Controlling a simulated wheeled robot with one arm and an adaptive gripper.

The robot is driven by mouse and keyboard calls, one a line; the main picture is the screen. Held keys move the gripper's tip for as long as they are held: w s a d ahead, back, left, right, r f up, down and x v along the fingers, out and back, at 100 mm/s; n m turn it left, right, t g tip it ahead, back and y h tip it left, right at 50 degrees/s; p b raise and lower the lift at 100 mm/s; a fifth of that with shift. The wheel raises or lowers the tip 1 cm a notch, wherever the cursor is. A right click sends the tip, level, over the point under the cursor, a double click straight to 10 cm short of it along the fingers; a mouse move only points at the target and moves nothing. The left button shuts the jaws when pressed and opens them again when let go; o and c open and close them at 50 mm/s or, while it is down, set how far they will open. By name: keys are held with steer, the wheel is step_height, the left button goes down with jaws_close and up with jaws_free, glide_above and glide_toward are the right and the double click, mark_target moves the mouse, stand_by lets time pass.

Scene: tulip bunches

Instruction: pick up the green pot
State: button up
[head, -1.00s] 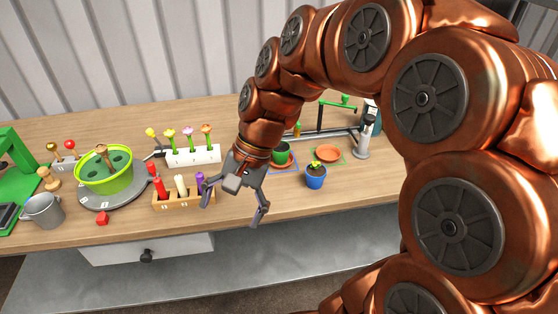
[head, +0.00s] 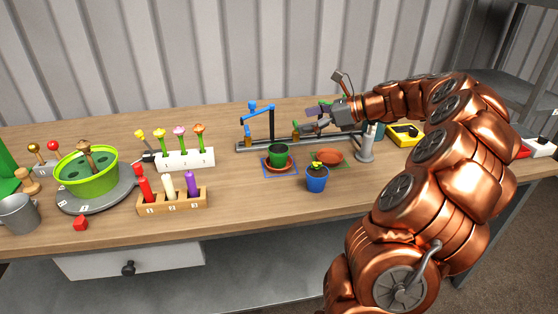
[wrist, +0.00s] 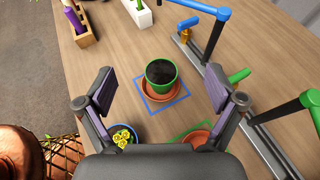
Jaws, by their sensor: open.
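The green pot (head: 278,154) stands upright on a terracotta saucer (head: 279,168) inside a blue square outline on the table. In the wrist view the green pot (wrist: 161,74) lies ahead, between the fingers' directions, with dark soil or a dark hollow inside. My gripper (head: 318,122) is to the right of the pot and above the table. In the wrist view its two purple-padded fingers (wrist: 163,96) are spread wide with nothing between them. The gripper does not touch the pot.
A blue pot (head: 317,179) with a yellow flower stands to the front right. An empty terracotta saucer (head: 329,156) lies in a green outline. A rail with a blue tap-like arm (head: 262,107) runs behind the pot. A candle rack (head: 172,201) stands at left.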

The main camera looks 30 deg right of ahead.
glide_toward(282, 149)
steer(key=b+x, duration=0.1)
steer(key=x, duration=0.1)
steer(key=shift+w+a+f, duration=0.25)
steer(key=shift+f, duration=0.05)
steer(key=shift+w+a, duration=0.35)
steer(key=shift+w, duration=0.1)
steer(key=shift+x, duration=3.15)
steer(key=c, duration=1.5)
